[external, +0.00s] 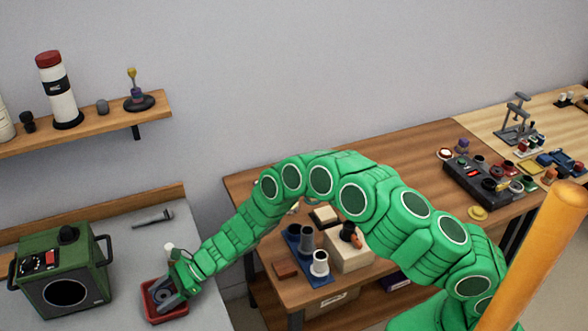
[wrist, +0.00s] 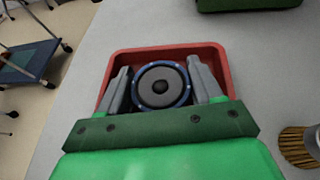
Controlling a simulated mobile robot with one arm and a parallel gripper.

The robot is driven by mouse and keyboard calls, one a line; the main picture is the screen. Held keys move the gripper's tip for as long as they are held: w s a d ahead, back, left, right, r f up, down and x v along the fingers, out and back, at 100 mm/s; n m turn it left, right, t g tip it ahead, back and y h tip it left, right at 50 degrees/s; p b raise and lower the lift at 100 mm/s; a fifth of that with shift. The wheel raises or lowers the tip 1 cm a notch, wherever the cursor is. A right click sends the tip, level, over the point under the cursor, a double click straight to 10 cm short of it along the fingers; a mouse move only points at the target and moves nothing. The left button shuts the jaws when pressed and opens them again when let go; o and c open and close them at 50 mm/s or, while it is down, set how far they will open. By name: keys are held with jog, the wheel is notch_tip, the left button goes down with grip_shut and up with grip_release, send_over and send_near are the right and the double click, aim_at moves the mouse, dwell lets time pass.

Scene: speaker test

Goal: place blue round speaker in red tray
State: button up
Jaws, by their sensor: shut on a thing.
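The blue round speaker (wrist: 160,87) has a blue rim and a dark cone. In the wrist view it sits between the two grey fingers of my gripper (wrist: 162,86), which is shut on it. The red tray (wrist: 215,56) lies around and beneath the speaker and fingertips in that view. In the external view the red tray (external: 151,315) is on the grey table at the lower left, and my gripper (external: 163,295) reaches down into it. The speaker is hidden there. I cannot tell whether the speaker touches the tray floor.
A green box speaker (external: 62,272) stands left of the tray on the grey table (external: 120,240). A microphone (external: 153,218) lies behind. A brush-like object (wrist: 297,147) is close on the right in the wrist view. A cluttered wooden table (external: 395,147) stands to the right.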

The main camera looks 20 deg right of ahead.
jog(key=o, duration=0.9)
jog(key=shift+f, duration=0.15)
jog(key=shift+c, duration=0.2)
jog(key=shift+d+r, duration=0.1)
jog(key=shift+r, duration=0.15)
jog(key=v, duration=1.1)
jog(key=shift+d+r, duration=0.2)
jog(key=shift+d, duration=0.15)
jog(key=shift+r, duration=0.1)
